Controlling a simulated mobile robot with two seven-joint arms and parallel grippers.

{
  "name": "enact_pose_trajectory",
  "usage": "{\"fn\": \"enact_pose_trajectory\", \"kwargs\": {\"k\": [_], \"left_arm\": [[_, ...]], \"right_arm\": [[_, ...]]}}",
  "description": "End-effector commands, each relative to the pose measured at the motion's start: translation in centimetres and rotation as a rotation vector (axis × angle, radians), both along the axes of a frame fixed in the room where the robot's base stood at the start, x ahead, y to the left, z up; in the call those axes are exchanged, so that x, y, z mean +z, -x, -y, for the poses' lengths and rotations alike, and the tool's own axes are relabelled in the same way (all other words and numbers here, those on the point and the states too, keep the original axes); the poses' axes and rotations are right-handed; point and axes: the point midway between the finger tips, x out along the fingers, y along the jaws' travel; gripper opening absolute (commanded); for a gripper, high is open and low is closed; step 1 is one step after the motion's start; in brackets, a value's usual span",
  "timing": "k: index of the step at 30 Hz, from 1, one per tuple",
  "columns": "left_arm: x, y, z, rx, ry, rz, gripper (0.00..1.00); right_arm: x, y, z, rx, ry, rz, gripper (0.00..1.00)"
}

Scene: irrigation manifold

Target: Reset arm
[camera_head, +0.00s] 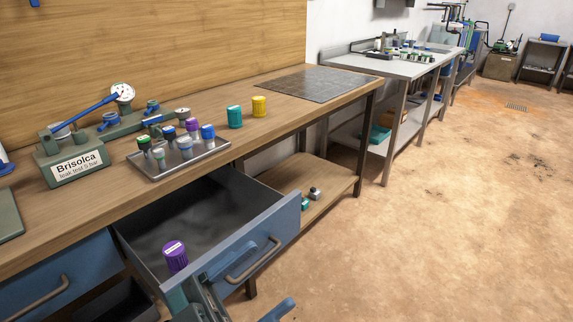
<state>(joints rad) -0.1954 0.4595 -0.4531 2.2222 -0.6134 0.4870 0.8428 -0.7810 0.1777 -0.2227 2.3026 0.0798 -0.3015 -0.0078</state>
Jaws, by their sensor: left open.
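The rest of the drawer floor looks bare. My left gripper (250,286) is at the bottom of the view, in front of the drawer front near the handle. Its jaws are open and hold nothing visible. Whether it touches the handle I cannot tell. My right gripper is out of view.
On the workbench (330,112) are a green "Brisolca" leak test rig (75,163), a metal tray (205,158) of capped parts, a teal cap (234,117) and a yellow cap (259,106). Another blue drawer (60,272) is at left. The floor at right is clear.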

Motion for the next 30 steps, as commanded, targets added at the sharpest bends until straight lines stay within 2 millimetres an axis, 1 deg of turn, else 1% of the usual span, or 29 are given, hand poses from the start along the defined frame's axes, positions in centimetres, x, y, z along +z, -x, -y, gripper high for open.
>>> {"fn": "enact_pose_trajectory", "kwargs": {"k": [1,2,3,5,6,8,12,14,15,19,21,30], "left_arm": [[-2.1,-0.8,-1.5,0.132,0.043,-0.095,0.69],[-3.1,-1.2,-2.4,0.205,0.052,-0.147,0.69],[-4.5,-1.7,-3.6,0.291,0.055,-0.215,0.69],[-6.7,-2.0,-5.1,0.395,0.041,-0.310,0.69],[-8.2,-1.9,-5.9,0.451,0.025,-0.369,0.69],[-10.3,-1.7,-7.0,0.519,-0.001,-0.452,0.69],[-14.8,-0.3,-8.9,0.625,-0.078,-0.627,0.69],[-16.6,0.6,-9.6,0.655,-0.114,-0.694,0.69],[-17.7,1.2,-9.9,0.671,-0.138,-0.739,0.69],[-21.1,3.6,-10.8,0.702,-0.218,-0.875,0.69],[-19.6,3.2,-10.7,0.701,-0.235,-0.880,0.69],[-18.4,2.9,-10.5,0.703,-0.310,-0.941,0.69]], "right_arm": [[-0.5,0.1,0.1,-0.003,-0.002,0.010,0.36],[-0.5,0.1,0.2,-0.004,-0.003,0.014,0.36],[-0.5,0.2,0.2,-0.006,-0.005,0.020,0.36],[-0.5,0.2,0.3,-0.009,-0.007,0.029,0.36],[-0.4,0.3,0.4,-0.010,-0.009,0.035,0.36],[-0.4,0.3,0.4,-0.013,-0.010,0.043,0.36],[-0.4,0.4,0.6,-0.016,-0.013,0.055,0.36],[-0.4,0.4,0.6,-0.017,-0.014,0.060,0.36],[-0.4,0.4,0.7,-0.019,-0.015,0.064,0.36],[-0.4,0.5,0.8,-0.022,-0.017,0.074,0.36],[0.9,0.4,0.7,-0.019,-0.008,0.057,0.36],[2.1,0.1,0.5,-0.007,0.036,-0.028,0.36]]}}
